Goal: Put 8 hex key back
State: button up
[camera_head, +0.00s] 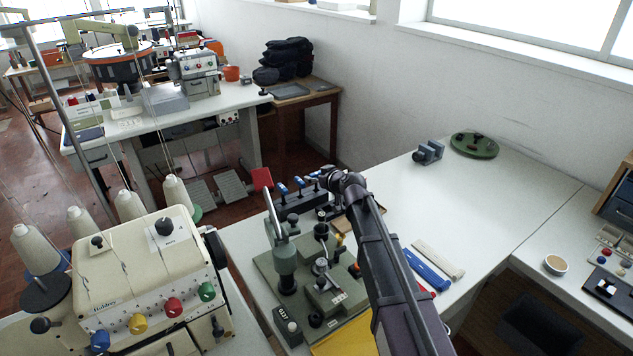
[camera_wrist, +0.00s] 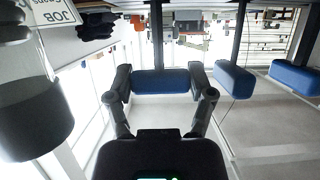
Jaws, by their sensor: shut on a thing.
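My gripper (camera_wrist: 161,86) is shut on a blue-handled hex key (camera_wrist: 159,81), with one finger on each side of the handle. A dark shaft runs from this handle toward the top of the wrist view. Two more blue-handled keys (camera_wrist: 234,80) (camera_wrist: 295,77) sit apart to its right. In the head view my gripper (camera_head: 331,178) is at the right end of a dark key rack (camera_head: 303,200), where blue handles (camera_head: 283,188) (camera_head: 298,182) show. I cannot read sizes on the keys or tell whether the held shaft is seated in the rack.
A green-grey fixture (camera_head: 318,285) with posts and knobs stands in front of the rack. Blue and beige strips (camera_head: 430,268) lie right of my arm. A grey block (camera_head: 429,153) and a green round plate (camera_head: 474,145) stand farther back. The white tabletop (camera_head: 440,210) between is clear.

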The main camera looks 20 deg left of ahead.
jog(key=shift+f, duration=0.15)
jog(key=o, duration=1.2)
jog(key=shift+s+r, duration=0.1)
jog(key=shift+r, duration=0.1)
jog(key=p+v, duration=0.4)
jog(key=v, duration=0.7)
jog(key=shift+s+d, duration=0.25)
jog(key=shift+d, duration=0.15)
